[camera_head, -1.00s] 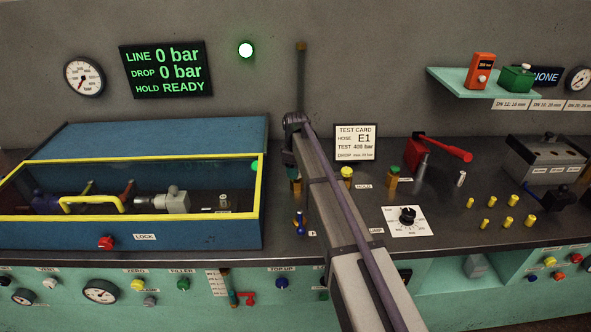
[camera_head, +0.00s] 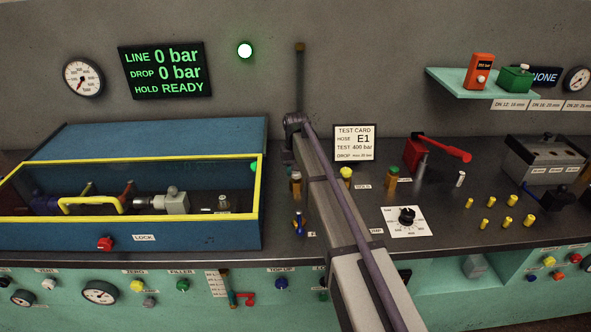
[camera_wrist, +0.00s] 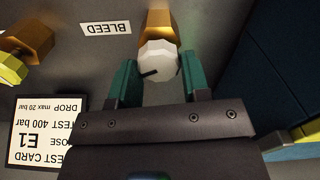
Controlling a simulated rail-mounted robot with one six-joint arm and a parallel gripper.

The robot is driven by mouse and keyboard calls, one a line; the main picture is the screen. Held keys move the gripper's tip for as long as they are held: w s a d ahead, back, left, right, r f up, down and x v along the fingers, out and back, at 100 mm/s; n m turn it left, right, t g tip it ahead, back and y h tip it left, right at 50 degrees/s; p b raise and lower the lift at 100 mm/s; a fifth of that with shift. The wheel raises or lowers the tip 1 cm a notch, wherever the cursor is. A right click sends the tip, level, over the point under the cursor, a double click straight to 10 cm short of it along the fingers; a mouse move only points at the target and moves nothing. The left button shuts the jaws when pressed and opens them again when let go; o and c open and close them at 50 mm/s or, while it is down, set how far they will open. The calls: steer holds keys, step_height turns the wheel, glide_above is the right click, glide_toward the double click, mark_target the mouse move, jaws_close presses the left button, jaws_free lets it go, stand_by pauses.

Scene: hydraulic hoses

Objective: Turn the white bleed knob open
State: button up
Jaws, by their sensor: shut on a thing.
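The white bleed knob (camera_wrist: 159,58) sits on a brass fitting (camera_wrist: 159,22) beside the BLEED label in the wrist view. It has a dark pointer mark on its near left part. My gripper (camera_wrist: 153,76) has its two green fingers on either side of the knob, shut on it.
A yellow knob on a brass fitting (camera_head: 346,179) and the test card (camera_head: 354,143) stand just right of my arm. The blue test box with its yellow-framed cover (camera_head: 262,190) is close on the left. A small blue-handled part (camera_head: 298,223) stands nearer the bench front. The display (camera_head: 165,69) reads 0 bar.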

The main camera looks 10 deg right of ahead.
steer(key=m, duration=0.4)
steer(key=shift+d+m, duration=0.1)
steer(key=shift+m, duration=0.3)
stand_by(0.4)
steer(key=o, duration=0.9)
steer(key=shift+o, duration=0.2)
step_height(320, 180, up, 11)
steer(key=p, duration=1)
steer(key=shift+f+p, duration=0.15)
steer(key=shift+p, duration=0.25)
steer(key=s+n, duration=0.4)
steer(key=s, duration=3)
steer(key=shift+s+f+n+b, duration=0.3)
steer(key=shift+f+b, duration=0.1)
